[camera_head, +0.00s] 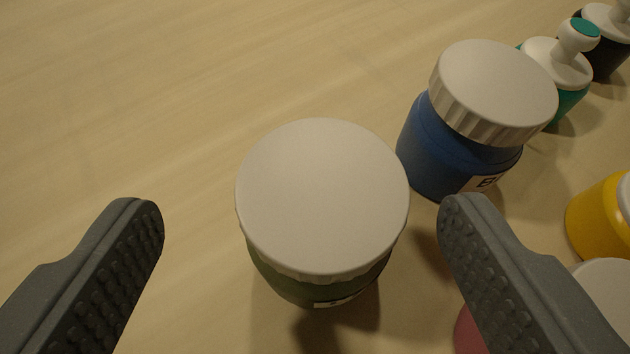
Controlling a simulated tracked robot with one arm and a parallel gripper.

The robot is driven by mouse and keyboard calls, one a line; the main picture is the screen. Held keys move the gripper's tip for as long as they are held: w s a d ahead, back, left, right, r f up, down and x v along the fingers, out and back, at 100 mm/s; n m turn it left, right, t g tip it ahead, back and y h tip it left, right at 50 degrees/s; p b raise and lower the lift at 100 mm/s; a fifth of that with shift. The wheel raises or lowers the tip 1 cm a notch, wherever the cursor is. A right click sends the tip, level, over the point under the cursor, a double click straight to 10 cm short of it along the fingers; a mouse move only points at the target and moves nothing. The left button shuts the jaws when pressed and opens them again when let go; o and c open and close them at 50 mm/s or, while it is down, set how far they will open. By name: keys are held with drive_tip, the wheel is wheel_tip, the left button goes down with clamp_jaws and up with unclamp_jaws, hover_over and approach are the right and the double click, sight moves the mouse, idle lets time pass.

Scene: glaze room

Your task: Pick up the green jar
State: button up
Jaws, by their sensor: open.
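The green jar (322,286) stands upright on the wooden table, seen from above in the middle of the view. Its wide white lid (322,195) hides most of the dark green body, and a bit of a label shows at its lower front. My gripper (302,218) is open, with one grey finger to the left of the jar and one to the right. Neither finger appears to touch the jar. How far the fingertips are above the table is hard to tell.
A blue jar (440,155) with a white lid stands close behind the right finger. A teal bottle (567,102) and a dark bottle (606,57) are farther back right. A yellow jar (597,222) and a partly hidden pink jar (467,335) are at the right. The table at left is clear.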

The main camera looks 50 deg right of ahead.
sight(312, 166)
drive_tip(key=shift+w+d+f, duration=0.3)
drive_tip(key=shift+w+d, duration=0.15)
drive_tip(key=shift+s+f+p+x, duration=0.15)
drive_tip(key=shift+p+x, duration=0.1)
drive_tip(key=shift+x, duration=1.05)
drive_tip(key=shift+s+f+p+x, duration=0.15)
drive_tip(key=shift+p+x, duration=0.05)
drive_tip(key=shift+x, duration=1.05)
drive_tip(key=c, duration=1.3)
